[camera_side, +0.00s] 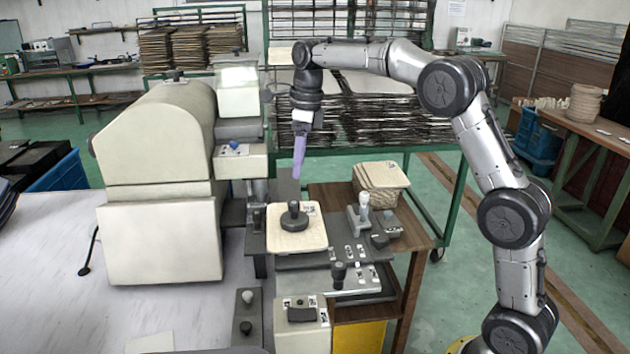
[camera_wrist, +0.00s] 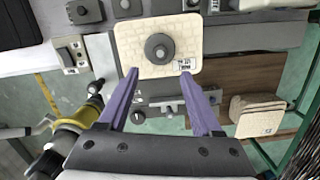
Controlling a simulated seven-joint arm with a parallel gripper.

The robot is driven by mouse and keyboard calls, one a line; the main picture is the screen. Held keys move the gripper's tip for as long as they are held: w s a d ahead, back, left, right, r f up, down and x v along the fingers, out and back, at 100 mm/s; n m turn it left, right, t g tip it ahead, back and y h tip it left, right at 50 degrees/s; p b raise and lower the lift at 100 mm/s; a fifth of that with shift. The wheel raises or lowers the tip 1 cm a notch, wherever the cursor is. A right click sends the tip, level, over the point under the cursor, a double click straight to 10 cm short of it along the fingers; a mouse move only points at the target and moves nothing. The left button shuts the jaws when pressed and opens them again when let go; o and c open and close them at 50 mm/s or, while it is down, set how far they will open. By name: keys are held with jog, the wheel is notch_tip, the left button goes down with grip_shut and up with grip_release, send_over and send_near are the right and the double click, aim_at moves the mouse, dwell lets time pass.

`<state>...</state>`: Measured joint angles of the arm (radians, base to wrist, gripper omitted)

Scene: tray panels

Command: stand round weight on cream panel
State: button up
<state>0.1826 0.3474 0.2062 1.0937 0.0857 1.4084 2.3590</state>
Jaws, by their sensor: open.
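The round weight (camera_side: 294,214) is a dark grey disc with an upright knob. It stands upright on the cream panel (camera_side: 312,238), a pale square plate with rounded corners and a small label. In the wrist view the weight (camera_wrist: 159,48) sits near the middle of the cream panel (camera_wrist: 128,45), seen from above. My gripper (camera_side: 297,178) has purple fingers and hangs above the panel, apart from the weight. In the wrist view my gripper (camera_wrist: 160,74) is open, its two fingers spread at the panel's near edge with nothing between them.
A stack of cream panels (camera_side: 381,176) lies on the wooden table at the right; it also shows in the wrist view (camera_wrist: 257,116). Grey fixtures with knobs (camera_side: 362,210) stand beside the panel. A large cream machine (camera_side: 160,180) stands close on the left.

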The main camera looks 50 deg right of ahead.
jog(key=s+a+r+n+t, duration=0.1)
jog(key=s+a+r+n, duration=0.1)
jog(key=s+n, duration=0.55)
jog(key=s+a+r+n+t, duration=0.1)
jog(key=s+a+r+n, duration=0.2)
jog(key=s+n, duration=0.4)
jog(key=s+a+f+n+t, duration=0.1)
jog(key=s+f+n, duration=0.3)
jog(key=s+n, duration=0.3)
jog(key=s+a+f+n+t, duration=0.1)
jog(key=s+f+n, duration=0.3)
jog(key=s+n, duration=0.3)
jog(key=s, duration=0.4)
jog(key=shift+n+h, duration=0.35)
jog(key=shift+h, duration=0.05)
